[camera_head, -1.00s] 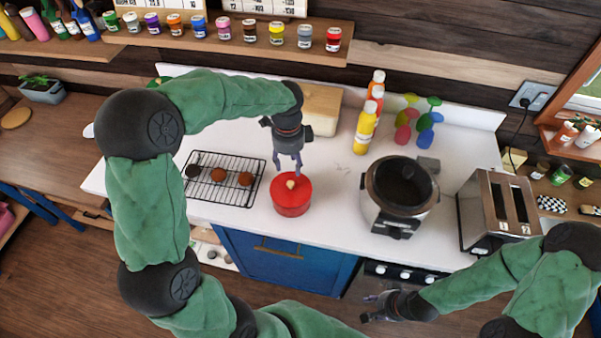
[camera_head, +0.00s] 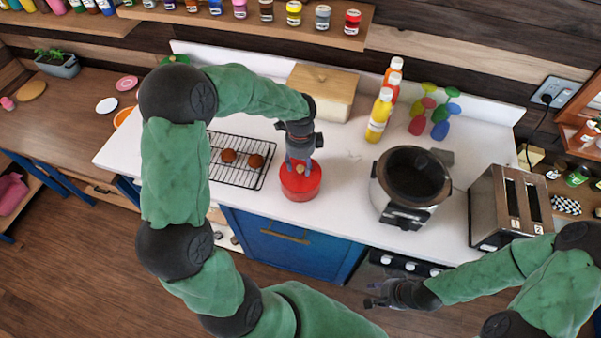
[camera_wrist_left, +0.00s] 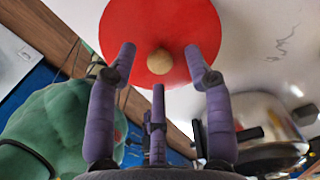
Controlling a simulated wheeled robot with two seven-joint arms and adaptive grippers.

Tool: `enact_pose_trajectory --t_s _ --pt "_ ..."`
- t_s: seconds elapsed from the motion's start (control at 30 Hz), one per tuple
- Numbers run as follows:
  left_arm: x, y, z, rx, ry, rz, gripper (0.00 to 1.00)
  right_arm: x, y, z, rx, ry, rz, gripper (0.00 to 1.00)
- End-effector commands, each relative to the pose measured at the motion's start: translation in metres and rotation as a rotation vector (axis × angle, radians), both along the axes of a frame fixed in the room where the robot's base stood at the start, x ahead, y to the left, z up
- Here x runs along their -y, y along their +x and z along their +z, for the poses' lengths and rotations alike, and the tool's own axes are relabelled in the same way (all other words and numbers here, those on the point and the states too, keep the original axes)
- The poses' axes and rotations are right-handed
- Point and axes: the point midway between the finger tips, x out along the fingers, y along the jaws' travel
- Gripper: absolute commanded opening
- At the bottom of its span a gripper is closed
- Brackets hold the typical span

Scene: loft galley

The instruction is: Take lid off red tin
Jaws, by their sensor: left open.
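The red tin (camera_head: 300,188) stands upright on the white counter, to the right of the wire rack. Its red lid (camera_wrist_left: 160,22) is on, with a small round tan knob (camera_wrist_left: 159,61) at the middle. My left gripper (camera_head: 300,165) is just above the lid, pointing down. In the left wrist view its purple fingers are open and spread around the knob, apart from it. My right gripper (camera_head: 374,295) is low in front of the counter, away from the tin, with its fingers apart and empty.
The wire rack (camera_head: 225,178) with round brown items lies left of the tin. A slow cooker (camera_head: 410,185) and a toaster (camera_head: 505,205) stand to the right. A wooden box (camera_head: 325,90) and bottles (camera_head: 379,115) are behind. Counter between tin and cooker is clear.

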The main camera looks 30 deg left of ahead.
Motion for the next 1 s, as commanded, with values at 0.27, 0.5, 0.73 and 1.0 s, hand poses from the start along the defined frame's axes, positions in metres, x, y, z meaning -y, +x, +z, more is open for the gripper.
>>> enact_pose_trajectory --t_s 0.27,0.5,0.73,1.0 --pt "0.0004 0.0 -0.0119 0.0 -0.001 0.0 0.51 0.0 0.0001 -0.0012 0.0 0.0 0.0 0.4" --pt "0.0003 -0.0001 -0.0116 0.0 -0.001 0.0 0.12 0.0 0.0001 -0.0012 0.0 0.0 0.0 0.4" --pt "0.0003 0.0 -0.0114 0.0 -0.001 0.0 0.0 0.0 0.0001 -0.0012 0.0 0.0 0.0 0.4" --pt "0.0003 0.0001 -0.0089 0.001 -0.001 0.0 0.0 0.0 0.0001 -0.0009 0.0 0.0 0.0 0.4"
